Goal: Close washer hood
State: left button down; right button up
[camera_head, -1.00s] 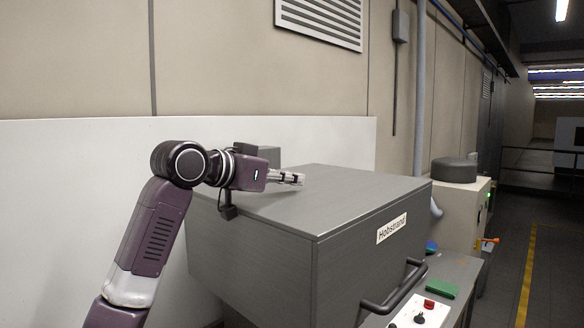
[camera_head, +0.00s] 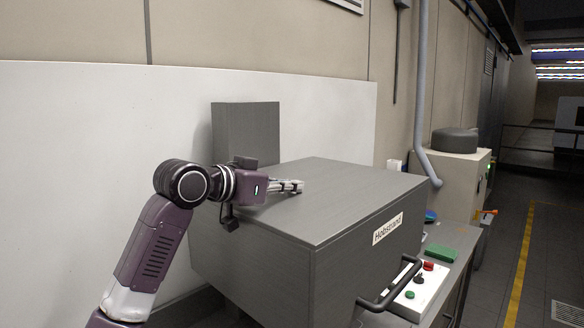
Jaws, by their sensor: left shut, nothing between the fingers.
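The washer hood (camera_head: 340,205) is a large grey box with a "Hobstrand" label on its front. It sits low over the machine, with a dark bar handle (camera_head: 392,287) at its front lower edge. My left gripper (camera_head: 298,186) lies over the hood's top near its back left part, with its fingers shut and empty. The fingertips look at or just above the top surface; I cannot tell if they touch. The hood's lower rim on the far side is hidden. My right gripper is not in view.
A control panel (camera_head: 419,292) with red and green buttons is right of the handle. A green pad (camera_head: 440,253) lies on the grey counter. A grey column (camera_head: 246,128) stands behind the hood. A beige cabinet (camera_head: 452,180) is farther back. An open aisle with a yellow line runs at right.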

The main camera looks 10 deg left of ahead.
pick_arm(q)
notch_tip(320, 180, down, 26)
jog(key=b, duration=0.9)
